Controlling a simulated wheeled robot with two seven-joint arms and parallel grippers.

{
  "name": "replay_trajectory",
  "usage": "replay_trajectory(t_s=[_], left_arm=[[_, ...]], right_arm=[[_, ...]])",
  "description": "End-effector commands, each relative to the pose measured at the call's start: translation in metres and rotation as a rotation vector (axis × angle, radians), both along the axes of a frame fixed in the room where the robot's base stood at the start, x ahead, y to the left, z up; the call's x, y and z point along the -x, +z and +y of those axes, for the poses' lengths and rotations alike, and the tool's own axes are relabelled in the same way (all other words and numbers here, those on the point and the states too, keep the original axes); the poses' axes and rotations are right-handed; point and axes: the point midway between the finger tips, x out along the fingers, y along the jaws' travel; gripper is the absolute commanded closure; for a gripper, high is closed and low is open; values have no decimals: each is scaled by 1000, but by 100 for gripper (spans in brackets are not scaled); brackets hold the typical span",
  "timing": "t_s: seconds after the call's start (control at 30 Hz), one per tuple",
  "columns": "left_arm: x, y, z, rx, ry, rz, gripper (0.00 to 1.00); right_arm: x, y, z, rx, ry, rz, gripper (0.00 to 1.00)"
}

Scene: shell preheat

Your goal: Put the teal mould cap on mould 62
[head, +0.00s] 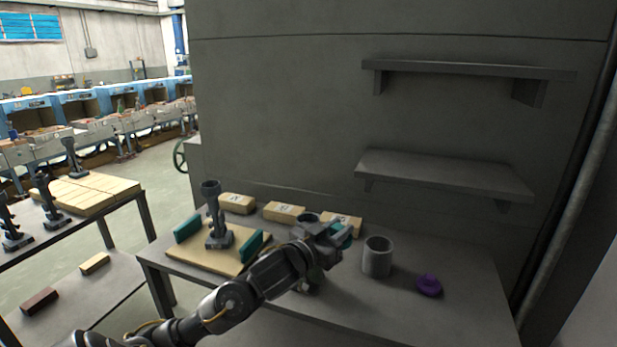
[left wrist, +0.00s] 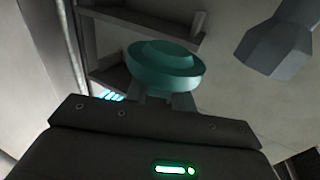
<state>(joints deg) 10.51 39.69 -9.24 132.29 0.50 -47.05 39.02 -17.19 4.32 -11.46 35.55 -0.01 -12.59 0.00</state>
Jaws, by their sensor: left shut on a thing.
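The teal mould cap (left wrist: 165,65) is held in the fingers of my left gripper (left wrist: 165,100), its round stepped face showing in the left wrist view. In the head view my left gripper (head: 335,241) is above the right-hand table, shut on the cap and partly covering it. A grey, open-topped cylinder (head: 377,257) stands upright just right of the gripper, apart from it. A dark round rim (head: 308,218) shows just behind the gripper. Tan blocks with dark marks (head: 284,212) stand along the back; I cannot read which is 62. My right gripper is not in view.
A purple cap (head: 429,285) lies right of the grey cylinder. A tan board (head: 190,250) with teal blocks (head: 187,229) and a tall grey stand (head: 213,205) is at left. Two wall shelves (head: 445,172) are empty. The table's front right is clear.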

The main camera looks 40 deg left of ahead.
Motion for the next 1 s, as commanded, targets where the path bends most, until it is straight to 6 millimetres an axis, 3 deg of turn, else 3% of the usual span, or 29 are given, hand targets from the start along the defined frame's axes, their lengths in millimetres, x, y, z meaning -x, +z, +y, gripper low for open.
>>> replay_trajectory(t_s=[0.03,0.2,0.4,0.77,1.0], left_arm=[[-8,20,21,-19,9,-3,97],[-25,57,78,-6,22,10,97],[-35,70,117,15,12,25,97],[-37,61,120,18,-3,21,97],[-37,44,120,17,-2,21,97]], right_arm=[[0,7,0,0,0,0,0],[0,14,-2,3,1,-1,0],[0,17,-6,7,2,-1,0],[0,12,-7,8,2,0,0],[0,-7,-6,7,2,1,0]])
